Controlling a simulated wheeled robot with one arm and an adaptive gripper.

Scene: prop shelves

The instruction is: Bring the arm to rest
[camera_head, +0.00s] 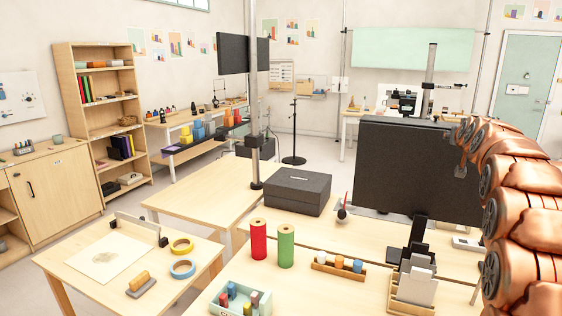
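My copper-coloured arm (525,200) fills the right edge of the picture, folded into a stack of rounded segments with dark grey joint caps. It stands in front of part of the black monitor (410,170) and the table's right side.
Tape rolls (181,246) lie on the left table. Open floor (312,158) shows beyond.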

